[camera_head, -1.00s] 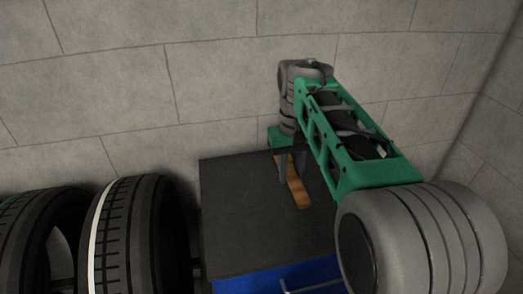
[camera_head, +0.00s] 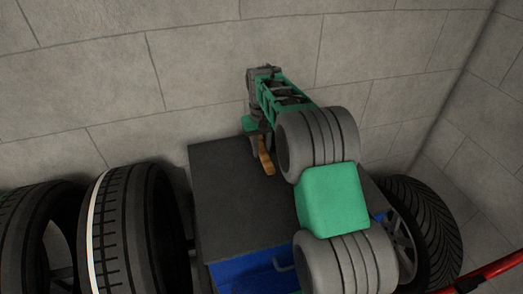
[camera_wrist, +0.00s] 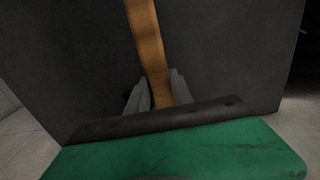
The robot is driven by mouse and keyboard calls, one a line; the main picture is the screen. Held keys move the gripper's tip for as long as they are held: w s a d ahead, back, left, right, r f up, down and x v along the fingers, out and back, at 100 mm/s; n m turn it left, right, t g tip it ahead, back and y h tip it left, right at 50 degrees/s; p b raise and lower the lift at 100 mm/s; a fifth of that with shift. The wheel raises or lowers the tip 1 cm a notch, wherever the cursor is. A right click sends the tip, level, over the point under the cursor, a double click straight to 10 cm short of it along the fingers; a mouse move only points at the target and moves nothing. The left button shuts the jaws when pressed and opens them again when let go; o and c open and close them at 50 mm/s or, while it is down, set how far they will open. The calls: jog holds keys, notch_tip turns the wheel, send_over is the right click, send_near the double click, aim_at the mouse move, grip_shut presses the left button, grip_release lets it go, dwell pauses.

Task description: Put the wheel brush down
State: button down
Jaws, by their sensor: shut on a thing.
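The wheel brush (camera_head: 266,158) shows as a flat orange-brown wooden piece at my gripper, above the back right part of a dark-topped blue cabinet. In the wrist view the wooden brush (camera_wrist: 147,45) runs from the top edge down between the two grey fingers of my gripper (camera_wrist: 155,92). My gripper (camera_head: 262,143) is shut on it. Its lower end is hidden behind the green and black gripper body. I cannot tell whether the brush touches the cabinet top (camera_head: 228,200).
The blue cabinet (camera_head: 240,277) stands against a grey block wall. Tyres (camera_head: 130,235) stand on its left, and a wheel with a tyre (camera_head: 425,230) is on its right. A red bar (camera_head: 487,273) is at the lower right. The front left of the cabinet top is bare.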

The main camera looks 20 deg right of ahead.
jog(key=shift+f, duration=0.8)
jog(key=shift+f, duration=0.2)
jog(key=c, duration=1.1)
grip_release()
